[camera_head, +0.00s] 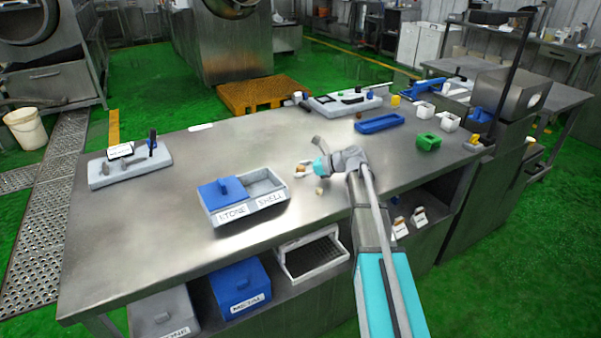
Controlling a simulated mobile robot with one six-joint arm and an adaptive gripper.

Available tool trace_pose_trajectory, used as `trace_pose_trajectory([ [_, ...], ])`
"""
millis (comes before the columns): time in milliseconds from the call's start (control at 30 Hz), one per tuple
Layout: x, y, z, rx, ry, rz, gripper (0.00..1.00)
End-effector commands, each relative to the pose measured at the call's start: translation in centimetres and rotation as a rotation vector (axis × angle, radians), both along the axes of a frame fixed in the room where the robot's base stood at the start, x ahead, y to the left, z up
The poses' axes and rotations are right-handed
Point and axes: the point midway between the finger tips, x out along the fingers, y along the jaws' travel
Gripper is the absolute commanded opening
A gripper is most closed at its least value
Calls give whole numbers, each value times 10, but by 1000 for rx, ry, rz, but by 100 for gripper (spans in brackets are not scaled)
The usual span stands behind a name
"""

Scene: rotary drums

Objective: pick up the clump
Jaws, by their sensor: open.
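My arm reaches over the steel table, and my gripper (308,168) is low over the table top, right of the divided tray. The gripper is open. A small orange-brown lump (300,168) shows at its fingers; it may be the clump, but it is too small to be sure. I cannot tell whether the fingers touch it. A small beige piece (319,190) lies on the table just below the gripper. A small grey piece (317,141) shows just above the gripper; I cannot tell what it is. My wrist hides the table behind it.
A divided tray (246,211) marked STONE and SHELL, with a blue lid on one side, stands left of my gripper. A blue tray (379,123) and a green block (428,142) are to the right. A grey holder (131,167) is far left. The table's middle left is clear.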

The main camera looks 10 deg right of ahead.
Motion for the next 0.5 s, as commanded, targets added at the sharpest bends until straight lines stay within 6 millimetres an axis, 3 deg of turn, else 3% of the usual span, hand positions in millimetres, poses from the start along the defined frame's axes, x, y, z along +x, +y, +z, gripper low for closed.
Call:
trace_pose_trajectory([
  [367,0,1,0,0,0,1,83],
  [500,0,0,0,0,0,1,57],
])
